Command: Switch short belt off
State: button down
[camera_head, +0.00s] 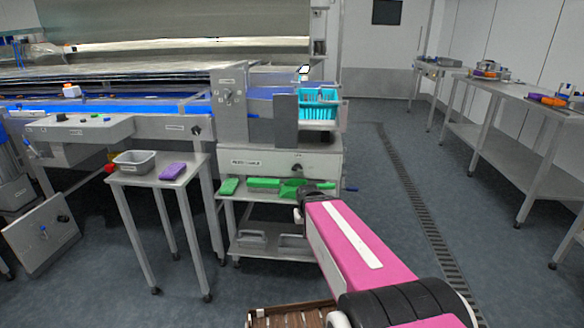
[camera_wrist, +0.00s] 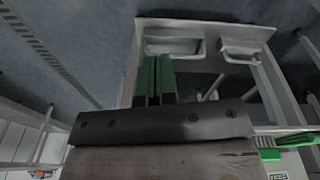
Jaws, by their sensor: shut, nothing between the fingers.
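A grey upright control box (camera_head: 228,97) with a dark rotary knob stands at the near end of the blue belt (camera_head: 150,108). A labelled grey cabinet (camera_head: 265,164) with a small dark knob (camera_head: 296,168) stands below it. I cannot tell which knob belongs to the short belt, or its position.
A steel stand (camera_head: 140,179) holds a grey tub (camera_head: 134,158) and a purple block (camera_head: 173,171). A cyan basket (camera_head: 319,104) sits beside the control box. A low shelf (camera_wrist: 205,22) shows in the wrist view. Open floor lies right, before the long benches (camera_head: 540,105).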

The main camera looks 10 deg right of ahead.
jog(key=w+a+r+m+t+h, duration=0.1)
jog(key=w+a+r+t, duration=0.1)
jog(key=w+r, duration=0.8)
jog(key=w+a+r+m+t, duration=0.1)
jog(key=w+r+t, duration=0.4)
jog(key=w+r, duration=0.5)
notch_tip(320, 180, up, 5)
jog(key=shift+w+a+r+m+h, duration=0.15)
jog(key=shift+a+m+h, duration=0.2)
jog(key=shift+a, duration=0.25)
send_over(297, 169)
jog(key=a, duration=0.3)
notch_tip(297, 169, down, 7)
jog(key=shift+f, duration=0.15)
jog(key=shift+s+f, duration=0.2)
jog(key=shift+f, duration=1.85)
